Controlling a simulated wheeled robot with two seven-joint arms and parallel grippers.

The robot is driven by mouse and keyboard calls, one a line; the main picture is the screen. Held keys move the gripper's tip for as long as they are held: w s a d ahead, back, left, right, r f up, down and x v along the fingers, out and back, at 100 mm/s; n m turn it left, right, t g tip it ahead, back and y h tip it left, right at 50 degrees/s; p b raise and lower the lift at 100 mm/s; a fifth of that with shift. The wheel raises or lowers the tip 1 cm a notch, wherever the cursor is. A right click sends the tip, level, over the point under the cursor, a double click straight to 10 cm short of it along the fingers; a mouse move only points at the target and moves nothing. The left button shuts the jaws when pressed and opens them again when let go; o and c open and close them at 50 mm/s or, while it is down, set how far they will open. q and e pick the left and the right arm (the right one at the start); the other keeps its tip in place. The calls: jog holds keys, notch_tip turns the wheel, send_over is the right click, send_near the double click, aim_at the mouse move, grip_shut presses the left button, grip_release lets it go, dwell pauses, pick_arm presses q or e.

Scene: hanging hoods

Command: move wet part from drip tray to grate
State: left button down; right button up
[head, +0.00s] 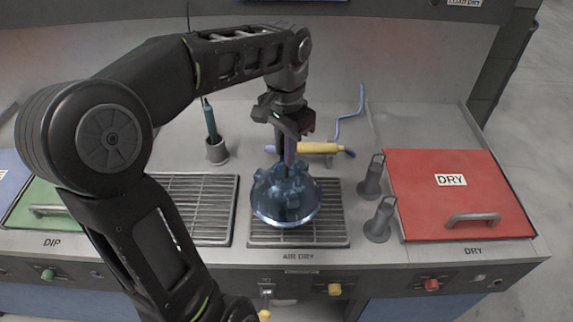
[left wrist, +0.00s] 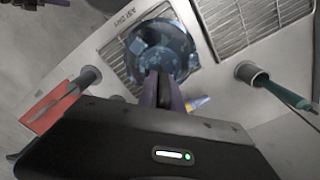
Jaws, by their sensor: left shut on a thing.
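The wet part is a glossy blue, dome-like piece (head: 287,203) with knobs on top. It also shows in the left wrist view (left wrist: 160,48). My left gripper (head: 289,160) comes down from above and is shut on its top. The part is over the right slotted grate (head: 328,232), with the AIR DRY label at its front edge; I cannot tell whether it touches the bars. A second slotted panel (head: 205,208) lies left of it, partly behind my arm. I cannot tell which panel is the drip tray. My right gripper is not in view.
A red DRY lid (head: 450,190) is at the right and a green lid (head: 40,203) at the left. Two grey holders (head: 380,220) stand right of the grate. Behind are a yellow-handled tool (head: 318,148) and a teal-handled tool (head: 209,118) in a cup (head: 217,151).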

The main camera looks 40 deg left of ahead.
aim_at(286, 171)
pick_arm(q)
notch_tip(286, 171, down, 3)
jog(key=shift+f, duration=0.35)
dwell(0.3)
jog(key=shift+f, duration=0.2)
jog(key=c, duration=1.5)
grip_release()
